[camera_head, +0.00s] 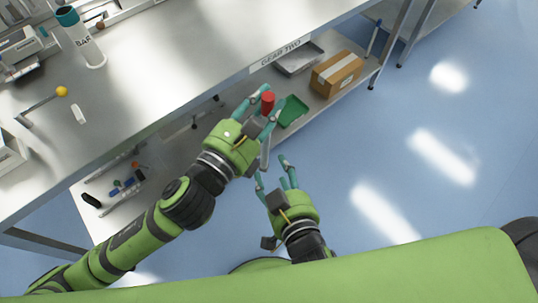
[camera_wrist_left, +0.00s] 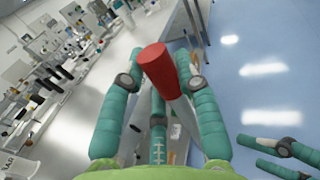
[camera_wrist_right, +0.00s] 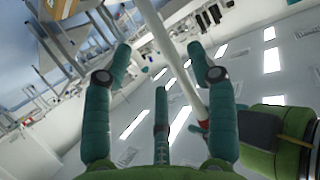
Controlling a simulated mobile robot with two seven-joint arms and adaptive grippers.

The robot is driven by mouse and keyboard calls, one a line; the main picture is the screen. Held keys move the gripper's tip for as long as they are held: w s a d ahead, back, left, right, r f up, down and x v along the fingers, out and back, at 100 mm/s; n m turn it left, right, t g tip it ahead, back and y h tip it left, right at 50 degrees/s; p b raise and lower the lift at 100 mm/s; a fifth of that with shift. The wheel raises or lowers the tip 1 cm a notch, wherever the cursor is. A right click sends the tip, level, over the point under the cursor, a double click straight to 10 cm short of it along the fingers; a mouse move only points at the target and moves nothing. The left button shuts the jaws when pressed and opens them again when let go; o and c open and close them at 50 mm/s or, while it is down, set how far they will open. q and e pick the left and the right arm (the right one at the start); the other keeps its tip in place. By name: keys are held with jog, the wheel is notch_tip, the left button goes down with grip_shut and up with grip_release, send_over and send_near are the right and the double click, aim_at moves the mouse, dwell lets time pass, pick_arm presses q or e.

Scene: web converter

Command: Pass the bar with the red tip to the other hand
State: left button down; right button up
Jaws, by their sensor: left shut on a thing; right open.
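The bar has a red tip (camera_head: 268,103) and a pale grey shaft (camera_head: 265,155). My left gripper (camera_head: 266,108) is shut on the bar near its red end, in front of the table edge. In the left wrist view, the red tip (camera_wrist_left: 156,63) stands up between the fingers. My right gripper (camera_head: 271,170) is open and empty, below the left one and close to the bar's lower part. In the right wrist view, the pale shaft (camera_wrist_right: 176,60) crosses between the open fingers; I cannot tell whether it touches them.
A lower shelf holds a cardboard box (camera_head: 337,73), a metal tray (camera_head: 298,58) and a green tray (camera_head: 292,112). The blue floor (camera_head: 430,200) is clear at right.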

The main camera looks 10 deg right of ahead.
aim_at(266, 153)
jog(key=x, duration=0.9)
jog(key=shift+w+f, duration=0.2)
jog(key=shift+w, duration=0.2)
jog(key=shift+a, duration=0.15)
grip_shut()
pick_arm(q)
jog(key=c, duration=0.8)
grip_release()
jog(key=shift+c, duration=0.2)
